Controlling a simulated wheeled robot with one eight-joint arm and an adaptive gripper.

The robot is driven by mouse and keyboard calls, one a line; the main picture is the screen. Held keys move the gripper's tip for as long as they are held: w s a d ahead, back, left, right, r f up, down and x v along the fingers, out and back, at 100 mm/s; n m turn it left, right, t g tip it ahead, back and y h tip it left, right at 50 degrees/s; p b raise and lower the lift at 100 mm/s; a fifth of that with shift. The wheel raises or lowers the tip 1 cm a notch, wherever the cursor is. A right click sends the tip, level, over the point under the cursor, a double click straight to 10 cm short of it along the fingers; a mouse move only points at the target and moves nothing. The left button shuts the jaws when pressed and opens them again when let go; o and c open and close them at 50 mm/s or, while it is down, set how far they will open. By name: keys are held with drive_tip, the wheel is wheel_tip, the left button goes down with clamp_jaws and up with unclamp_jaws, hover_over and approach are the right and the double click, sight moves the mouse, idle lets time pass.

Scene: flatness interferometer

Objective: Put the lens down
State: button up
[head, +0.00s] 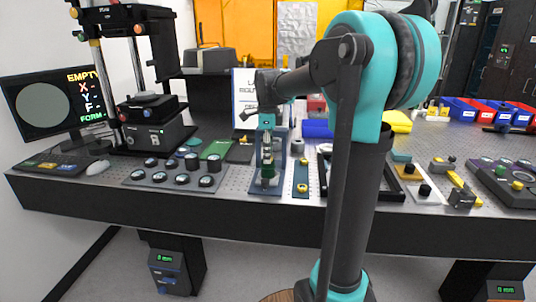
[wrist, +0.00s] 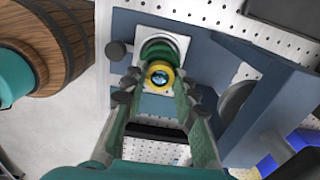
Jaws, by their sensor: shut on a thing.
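The lens (wrist: 161,76), a round piece with a yellow rim and a dark blue glassy centre, sits between my fingertips in the wrist view. My gripper (wrist: 159,90) is shut on it. Just beyond the lens is a green ringed seat on a white square plate (wrist: 177,45), fixed to a blue-grey base (wrist: 130,24). The lens overlaps this seat in the picture; I cannot tell whether they touch. In the head view my gripper (head: 268,168) points down over a blue-grey fixture (head: 262,190) near the bench's front; the lens is too small to make out there.
An upright blue-grey plate (wrist: 262,85) with a dark round part stands close on the right in the wrist view. A tray of dark round pieces (head: 140,176) lies left of the fixture, and a narrow blue strip (head: 301,175) lies right. A monitor (head: 45,108) stands far left.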

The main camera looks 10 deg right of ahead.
drive_tip(key=shift+f, duration=0.2)
drive_tip(key=shift+s+f, duration=0.15)
drive_tip(key=shift+f, duration=0.1)
drive_tip(key=o, duration=1)
drive_tip(key=shift+w+f, duration=0.1)
drive_tip(key=shift+w, duration=0.1)
wheel_tip(320, 180, up, 13)
